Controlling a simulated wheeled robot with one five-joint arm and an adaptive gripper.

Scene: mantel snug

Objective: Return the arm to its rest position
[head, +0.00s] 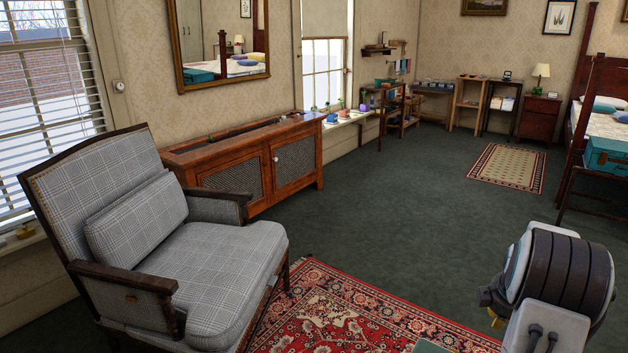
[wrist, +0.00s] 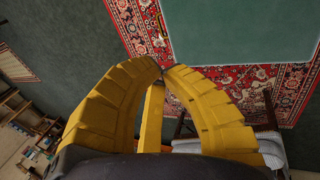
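My gripper (wrist: 162,70) shows in the wrist view with its two yellow fingers curved together, their tips meeting. Nothing shows between the tips. In the head view my arm is folded at the lower right, grey and dark, with only a small bit of yellow showing beside it; the rest of the gripper is hidden there. In the wrist view the fingers appear over the red patterned rug (wrist: 128,22) and near a flat green surface (wrist: 240,30). I cannot tell how far above them the gripper is.
A grey plaid armchair (head: 215,265) stands at the left, by the red rug (head: 345,315). A wooden cabinet (head: 250,165) lines the wall. A bed with a teal case (head: 607,157) is at the far right. Dark green carpet (head: 400,215) lies open in the middle.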

